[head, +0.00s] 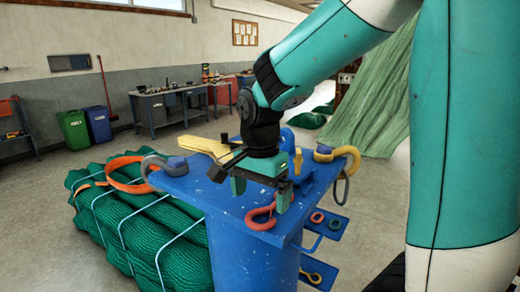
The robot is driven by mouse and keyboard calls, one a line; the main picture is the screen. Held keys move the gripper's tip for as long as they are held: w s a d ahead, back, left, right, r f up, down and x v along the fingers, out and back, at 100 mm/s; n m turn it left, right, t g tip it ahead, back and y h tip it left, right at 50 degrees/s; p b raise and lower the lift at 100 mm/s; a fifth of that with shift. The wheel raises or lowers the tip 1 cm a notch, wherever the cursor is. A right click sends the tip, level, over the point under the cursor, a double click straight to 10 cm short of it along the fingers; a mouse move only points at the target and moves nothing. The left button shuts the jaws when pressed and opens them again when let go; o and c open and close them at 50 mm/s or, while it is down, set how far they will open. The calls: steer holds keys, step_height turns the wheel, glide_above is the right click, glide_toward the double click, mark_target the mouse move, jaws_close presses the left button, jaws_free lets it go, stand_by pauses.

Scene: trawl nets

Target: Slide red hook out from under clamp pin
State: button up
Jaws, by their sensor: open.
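The red hook (260,218) lies at the front edge of the blue stand's top (205,190). Its curved parts show, and my gripper hides part of it. My gripper (261,194) points down above the stand with its jaws apart and nothing seen between them. The right finger is close to the red hook in the picture; I cannot tell whether they touch. A yellow part (297,161) stands upright behind my gripper, beside a blue bracket (287,139). I cannot tell which part is the clamp pin, and the place where it meets the red hook is hidden.
A grey hook (154,162) sits at the stand's left corner, and a yellow hook (349,153) at the right corner. A yellow handle (208,147) lies at the back. Small side trays (328,231) stick out at right. Green netting (140,225) is piled at left.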

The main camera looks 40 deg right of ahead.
step_height(320, 180, up, 13)
steer(key=b, duration=0.1)
steer(key=shift+f, duration=0.15)
stand_by(0.4)
